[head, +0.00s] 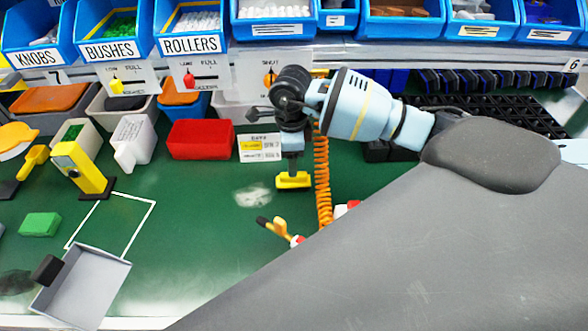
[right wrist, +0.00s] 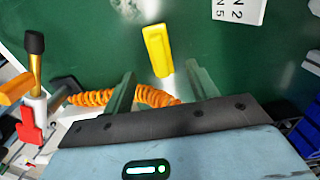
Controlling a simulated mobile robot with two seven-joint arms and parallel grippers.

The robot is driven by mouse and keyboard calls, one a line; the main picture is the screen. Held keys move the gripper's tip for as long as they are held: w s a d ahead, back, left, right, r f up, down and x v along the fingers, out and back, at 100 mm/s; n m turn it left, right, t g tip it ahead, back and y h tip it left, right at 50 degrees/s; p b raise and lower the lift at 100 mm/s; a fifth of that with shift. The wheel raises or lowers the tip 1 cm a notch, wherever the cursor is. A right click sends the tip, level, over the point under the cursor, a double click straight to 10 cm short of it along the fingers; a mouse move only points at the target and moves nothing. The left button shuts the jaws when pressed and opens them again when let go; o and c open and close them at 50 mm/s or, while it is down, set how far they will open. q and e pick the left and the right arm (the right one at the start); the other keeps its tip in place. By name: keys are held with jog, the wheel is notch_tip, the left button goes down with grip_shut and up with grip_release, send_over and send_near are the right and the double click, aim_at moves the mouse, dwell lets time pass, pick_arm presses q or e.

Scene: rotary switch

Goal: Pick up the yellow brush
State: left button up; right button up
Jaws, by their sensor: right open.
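The yellow brush (head: 293,181) is a small yellow block on the green bench, right of a whitish smudge. It also shows in the right wrist view (right wrist: 158,50), lying lengthwise just beyond the fingertips and roughly midway between them. My right gripper (head: 292,166) points down above the brush in the head view and hides part of its upper side. In the right wrist view its two fingers (right wrist: 160,80) are spread with nothing between them. I cannot tell how high the fingertips are above the brush. My left gripper is not in view.
An orange coiled hose (head: 322,180) hangs close to the right gripper. A red bin (head: 201,139) stands left, a grey dustpan (head: 85,285) front left, with a whitish dust patch (head: 252,196) beside the brush. Blue bins line the back.

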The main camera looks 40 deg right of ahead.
jog(key=shift+s+d+f, duration=0.1)
jog(key=shift+s+f, duration=0.05)
jog(key=shift+f, duration=3.25)
jog(key=shift+c, duration=0.2)
jog(key=c, duration=1)
jog(key=shift+c, duration=0.2)
jog(key=shift+r, duration=0.15)
notch_tip(320, 180, up, 18)
jog(key=s+a, duration=0.9)
jog(key=s, duration=0.6)
jog(key=shift+s+a+p, duration=0.2)
jog(key=shift+p, duration=0.2)
